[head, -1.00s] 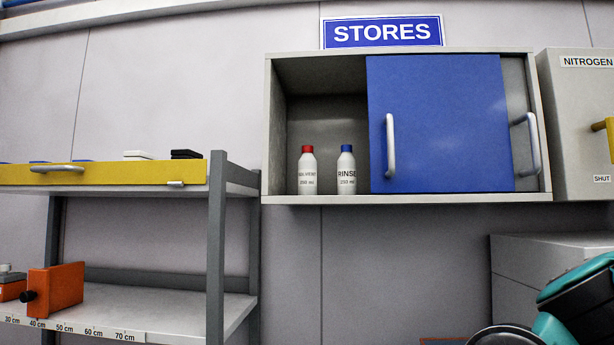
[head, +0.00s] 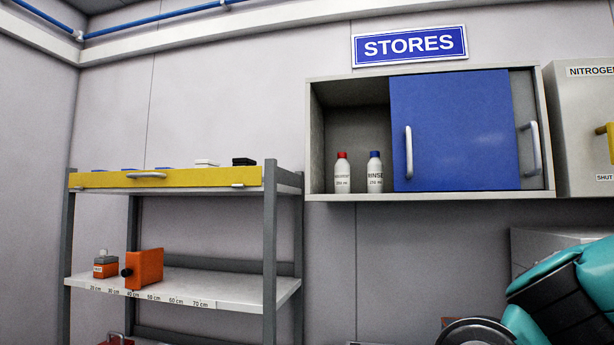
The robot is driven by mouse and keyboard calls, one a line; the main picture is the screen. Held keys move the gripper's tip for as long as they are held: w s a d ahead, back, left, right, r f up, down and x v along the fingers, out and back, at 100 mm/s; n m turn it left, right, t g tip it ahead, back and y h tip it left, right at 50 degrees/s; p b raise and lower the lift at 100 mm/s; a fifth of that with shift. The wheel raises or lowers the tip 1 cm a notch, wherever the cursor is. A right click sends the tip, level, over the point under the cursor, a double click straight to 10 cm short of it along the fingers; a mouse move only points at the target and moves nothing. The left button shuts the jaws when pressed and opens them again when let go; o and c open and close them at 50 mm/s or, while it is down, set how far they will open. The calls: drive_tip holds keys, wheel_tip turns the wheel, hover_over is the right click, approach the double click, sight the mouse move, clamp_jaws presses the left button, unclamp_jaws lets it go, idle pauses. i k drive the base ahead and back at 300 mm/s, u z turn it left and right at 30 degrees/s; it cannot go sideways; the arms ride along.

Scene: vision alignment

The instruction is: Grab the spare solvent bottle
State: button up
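Two small white bottles stand upright side by side in the open left part of the wall cabinet (head: 425,197) under the STORES sign. The left one, a red-capped bottle (head: 342,175), has a label too small to read surely, perhaps "SOLVENT". The right one, a blue-capped bottle (head: 375,174), reads "RINSE". A blue sliding door (head: 455,130) with a pale vertical handle covers the middle of the cabinet. Part of my teal and black arm shows at the lower right, below the cabinet. My gripper is not in view.
A rack at left has a yellow-fronted drawer (head: 165,178) and a lower shelf (head: 240,290) with a cm scale and an orange device (head: 145,268). A nitrogen cabinet (head: 585,130) is at far right. The wall below the bottles looks clear.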

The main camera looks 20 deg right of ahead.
sight(342, 167)
drive_tip(key=u, duration=0.2)
drive_tip(key=k, duration=0.65)
drive_tip(key=u, duration=0.8)
drive_tip(key=i, duration=1.65)
drive_tip(key=z, duration=0.65)
